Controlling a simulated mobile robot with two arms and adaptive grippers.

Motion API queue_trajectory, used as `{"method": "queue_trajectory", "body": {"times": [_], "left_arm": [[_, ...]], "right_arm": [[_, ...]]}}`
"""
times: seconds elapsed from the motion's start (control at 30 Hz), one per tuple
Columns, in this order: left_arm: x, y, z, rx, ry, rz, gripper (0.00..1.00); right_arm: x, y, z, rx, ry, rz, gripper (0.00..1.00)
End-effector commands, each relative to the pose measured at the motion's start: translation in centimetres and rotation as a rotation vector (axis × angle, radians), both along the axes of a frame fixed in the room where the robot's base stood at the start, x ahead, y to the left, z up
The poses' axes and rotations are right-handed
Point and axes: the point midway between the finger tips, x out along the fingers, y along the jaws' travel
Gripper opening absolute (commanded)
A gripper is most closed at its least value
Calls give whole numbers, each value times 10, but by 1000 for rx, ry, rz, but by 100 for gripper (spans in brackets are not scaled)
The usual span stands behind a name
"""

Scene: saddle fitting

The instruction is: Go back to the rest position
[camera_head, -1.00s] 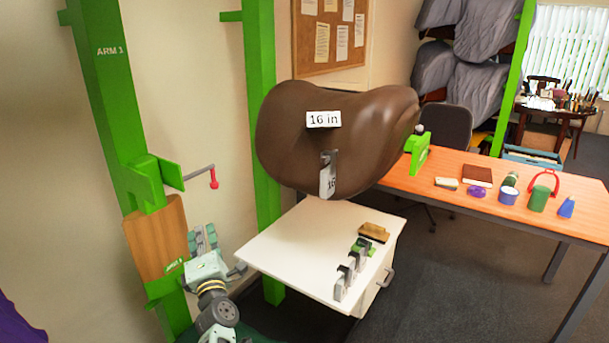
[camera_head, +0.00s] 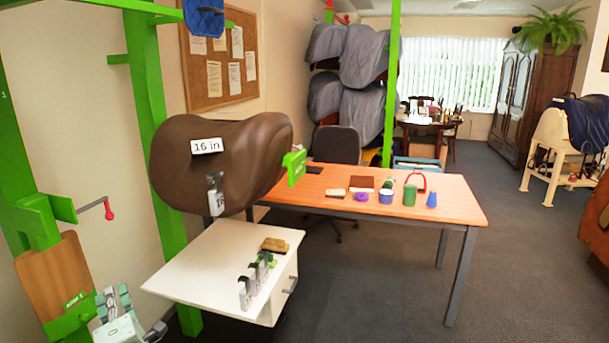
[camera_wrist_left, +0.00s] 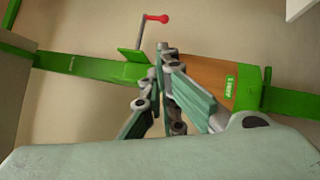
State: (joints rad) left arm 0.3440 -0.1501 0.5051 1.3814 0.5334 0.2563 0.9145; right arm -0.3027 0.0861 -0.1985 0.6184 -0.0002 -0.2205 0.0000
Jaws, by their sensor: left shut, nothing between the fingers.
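My left gripper (camera_head: 113,299) is at the lower left of the head view, in front of the wooden board on the green stand. In the left wrist view its fingers (camera_wrist_left: 163,85) are closed together and hold nothing. My right gripper is not in view. A brown saddle (camera_head: 225,150) tagged "16 in" is mounted on a green arm above the white cabinet, up and to the right of my left gripper. A grey gauge piece marked 16 (camera_head: 215,195) hangs on the saddle's lower front.
The white cabinet (camera_head: 190,275) with several grey clips and a brush stands right of my left gripper. A red-tipped crank (camera_head: 107,210) sticks out above the gripper. An orange table (camera_head: 450,200) holds small items. The dark floor at lower right is clear.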

Motion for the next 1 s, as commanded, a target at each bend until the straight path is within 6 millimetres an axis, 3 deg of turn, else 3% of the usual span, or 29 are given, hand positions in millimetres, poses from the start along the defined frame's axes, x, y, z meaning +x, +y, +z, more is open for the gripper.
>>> {"method": "queue_trajectory", "body": {"times": [0.27,0.37,0.53,0.6,0.77,0.87,1.0], "left_arm": [[8,-28,-52,89,167,-69,0],[9,-43,-80,139,254,-106,0],[4,-74,-140,243,427,-191,0],[-3,-91,-175,303,524,-242,0],[-42,-138,-277,480,788,-403,0],[-80,-163,-339,598,946,-515,0],[-148,-192,-418,760,1146,-683,0]], "right_arm": [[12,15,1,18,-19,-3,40],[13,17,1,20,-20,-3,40],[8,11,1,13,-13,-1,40],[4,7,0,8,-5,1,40],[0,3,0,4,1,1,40],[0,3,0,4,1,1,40],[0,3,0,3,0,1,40]]}}
